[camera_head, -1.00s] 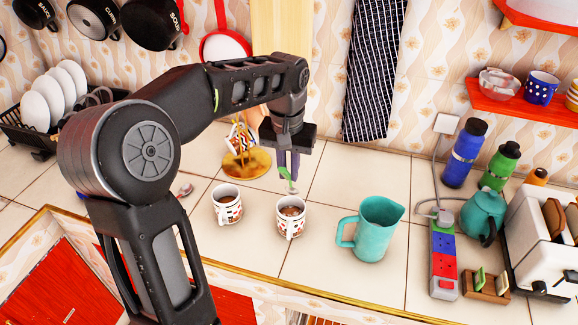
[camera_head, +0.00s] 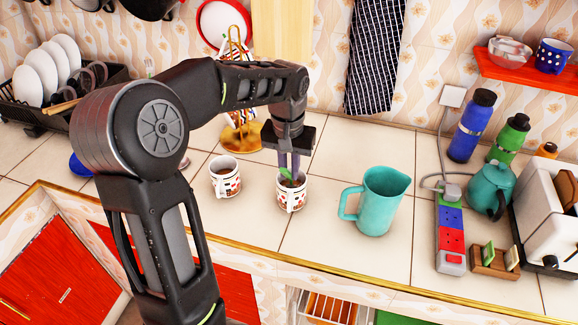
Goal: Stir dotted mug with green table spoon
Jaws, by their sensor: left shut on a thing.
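My left gripper (camera_head: 289,163) points down, shut on a green spoon (camera_head: 286,174), over the right one of two white mugs with red patterns. The spoon's lower end is at the mouth of this right patterned mug (camera_head: 291,196); how deep it reaches is hidden. The left patterned mug (camera_head: 225,180) stands beside it, upright, with dark liquid inside. A blue mug with white dots (camera_head: 555,57) sits on the red shelf at the upper right. My right gripper is out of view.
A teal pitcher (camera_head: 378,202) stands right of the mugs. A golden mug stand (camera_head: 240,140) is behind them. A power strip (camera_head: 450,238), teal teapot (camera_head: 490,190), blue bottle (camera_head: 470,127) and toaster (camera_head: 552,225) fill the right. The counter's front edge is close.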

